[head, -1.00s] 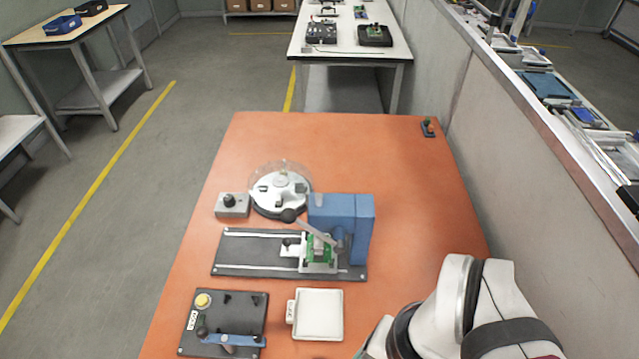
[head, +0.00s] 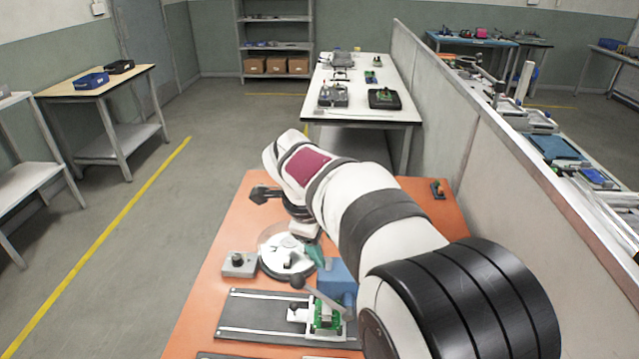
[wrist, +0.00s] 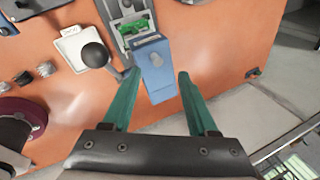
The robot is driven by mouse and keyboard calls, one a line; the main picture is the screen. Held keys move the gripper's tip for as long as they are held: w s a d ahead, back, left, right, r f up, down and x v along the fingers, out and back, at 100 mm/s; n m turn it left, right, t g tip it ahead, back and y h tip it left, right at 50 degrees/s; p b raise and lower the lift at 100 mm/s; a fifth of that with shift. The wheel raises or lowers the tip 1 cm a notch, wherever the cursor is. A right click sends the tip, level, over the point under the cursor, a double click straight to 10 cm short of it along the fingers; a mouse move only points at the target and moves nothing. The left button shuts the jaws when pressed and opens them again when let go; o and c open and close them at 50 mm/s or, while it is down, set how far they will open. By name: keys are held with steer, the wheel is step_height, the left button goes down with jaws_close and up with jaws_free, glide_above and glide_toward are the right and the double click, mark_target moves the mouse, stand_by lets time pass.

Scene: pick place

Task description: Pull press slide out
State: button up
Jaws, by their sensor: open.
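The blue press (head: 338,279) stands on the table, partly hidden by my arm in the head view. Its lever ends in a black knob (head: 297,282). The press slide (head: 298,314) is a pale block on the rails of a dark base plate (head: 250,318), beside a green part (head: 326,315) under the press. In the wrist view the blue press (wrist: 157,72) lies between and beyond my green fingers, with the green part (wrist: 132,27) past it at the top. My gripper (wrist: 159,73) is open and empty, above the press area. The slide's handle is not clear in the wrist view.
A round dial fixture (head: 285,262) and a small grey box with a knob (head: 239,263) stand left of the press. A white tray (wrist: 70,52) shows in the wrist view. A small dark switch (head: 438,189) sits at the far right table edge, near the partition wall.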

mark_target(292, 304)
steer(key=s+a+f+m+g, duration=0.1)
steer(key=a+f+m+g, duration=0.15)
steer(key=a+f, duration=0.5)
steer(key=shift+m+t+y, duration=0.25)
steer(key=shift+t+y, duration=0.15)
steer(key=shift+t, duration=0.05)
steer(key=f, duration=0.4)
steer(key=w+f, duration=0.1)
steer(key=f, duration=0.3)
steer(key=w+f, duration=0.1)
steer(key=f, duration=0.4)
steer(key=shift+w+d+f, duration=0.1)
steer(key=shift+w+d, duration=0.05)
steer(key=shift+w, duration=0.05)
jaws_close()
